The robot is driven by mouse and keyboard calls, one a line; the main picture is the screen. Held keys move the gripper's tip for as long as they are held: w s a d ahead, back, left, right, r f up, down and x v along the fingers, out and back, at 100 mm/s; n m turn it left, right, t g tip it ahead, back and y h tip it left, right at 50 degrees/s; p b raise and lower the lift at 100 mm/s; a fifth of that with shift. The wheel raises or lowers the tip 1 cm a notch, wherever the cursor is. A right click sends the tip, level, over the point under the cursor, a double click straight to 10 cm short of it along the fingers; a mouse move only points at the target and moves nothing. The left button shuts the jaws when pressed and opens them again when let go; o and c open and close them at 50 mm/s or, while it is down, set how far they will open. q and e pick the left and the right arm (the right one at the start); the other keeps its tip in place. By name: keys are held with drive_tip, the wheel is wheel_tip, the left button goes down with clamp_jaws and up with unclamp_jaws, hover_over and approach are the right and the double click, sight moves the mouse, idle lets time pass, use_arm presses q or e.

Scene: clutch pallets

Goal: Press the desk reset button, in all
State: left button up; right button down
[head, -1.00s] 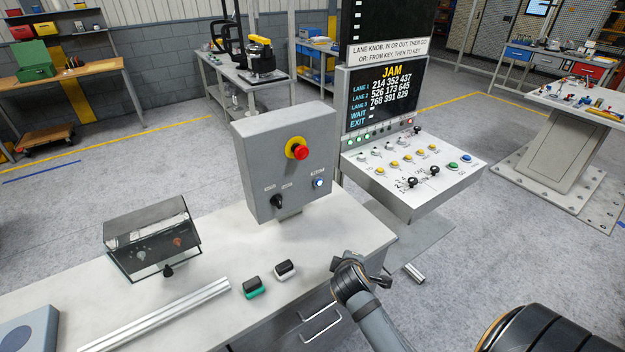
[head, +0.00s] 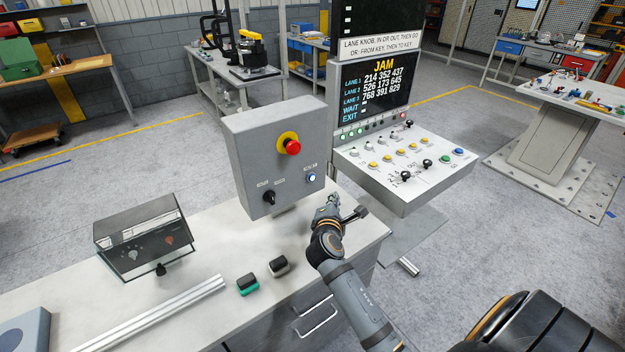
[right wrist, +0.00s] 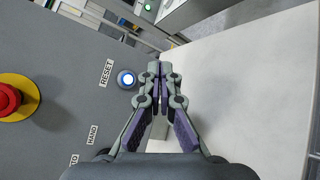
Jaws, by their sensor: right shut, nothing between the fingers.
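The reset button (head: 311,177) is a small lit blue-white button on the lower right of the grey control box (head: 245,150), which stands on the desk. In the right wrist view the reset button (right wrist: 126,79) sits beside the printed label RESET. My right gripper (head: 332,200) is just right of and below the button in the head view. In the right wrist view its closed fingertips (right wrist: 159,68) are to the right of the button, apart from it in the picture. The gripper is shut and empty. My left gripper is not in view.
A red emergency knob (head: 292,147) on a yellow ring and a black selector (head: 268,197) are on the same box. A sloped button console (head: 400,165) stands to the right. Two small blocks, a metal rail (head: 160,312) and a dark-fronted box (head: 140,240) lie on the desk.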

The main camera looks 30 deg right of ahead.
sight(312, 177)
drive_tip(key=w+b, duration=0.2)
drive_tip(key=w, duration=0.6)
drive_tip(key=shift+a, duration=0.3)
idle(1.1)
drive_tip(key=shift+w, duration=0.35)
drive_tip(key=shift+w, duration=0.45)
idle(0.6)
idle(0.3)
drive_tip(key=shift+s+p, duration=0.5)
drive_tip(key=shift+s, duration=0.4)
